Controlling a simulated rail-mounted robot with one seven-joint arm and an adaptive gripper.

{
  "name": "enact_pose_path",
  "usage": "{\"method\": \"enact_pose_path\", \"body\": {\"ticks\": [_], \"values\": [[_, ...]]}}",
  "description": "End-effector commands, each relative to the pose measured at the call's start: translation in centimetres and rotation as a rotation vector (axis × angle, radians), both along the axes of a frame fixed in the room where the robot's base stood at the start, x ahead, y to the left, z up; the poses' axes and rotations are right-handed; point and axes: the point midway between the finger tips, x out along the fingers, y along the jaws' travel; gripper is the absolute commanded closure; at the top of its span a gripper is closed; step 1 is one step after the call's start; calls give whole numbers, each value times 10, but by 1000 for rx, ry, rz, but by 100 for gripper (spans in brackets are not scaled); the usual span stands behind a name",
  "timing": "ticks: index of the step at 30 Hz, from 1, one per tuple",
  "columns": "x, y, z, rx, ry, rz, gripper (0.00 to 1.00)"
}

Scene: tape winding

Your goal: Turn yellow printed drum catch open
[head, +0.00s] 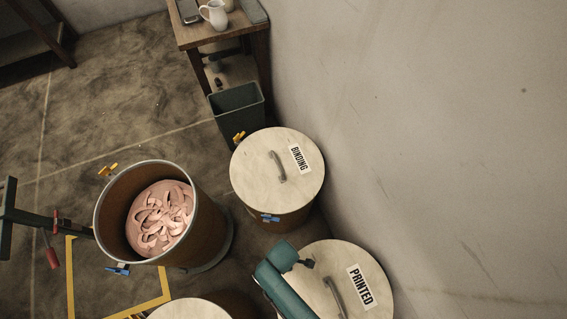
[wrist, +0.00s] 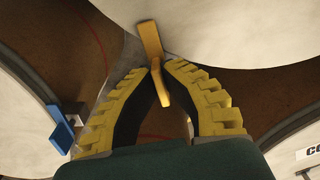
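The printed drum, with its pale lid and PRINTED label (head: 361,287), stands at the bottom right in the head view, partly behind my teal arm. In the wrist view, a yellow catch (wrist: 149,38) stands at the edge of a pale round lid (wrist: 230,30). My gripper (wrist: 161,68) has yellow ridged fingers, and their tips are closed together on either side of the catch's lower part. The catch's upper arm sticks out beyond the fingertips. In the head view my fingers and this catch are hidden.
A blue catch (wrist: 62,129) is on a neighbouring drum at left. The BINDING drum (head: 262,165) and an open drum (head: 108,215) of pink strips stand close by. Another pale lid (head: 190,309) is at the bottom edge. A wall (head: 440,130) bounds the right side.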

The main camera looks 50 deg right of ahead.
Motion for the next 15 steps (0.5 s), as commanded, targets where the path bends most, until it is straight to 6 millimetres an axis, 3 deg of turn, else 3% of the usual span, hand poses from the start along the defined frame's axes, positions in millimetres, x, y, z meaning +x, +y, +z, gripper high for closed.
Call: {"method": "enact_pose_path", "body": {"ticks": [15], "values": [[0, 0, 0, 2, 2, 488, 100]]}}
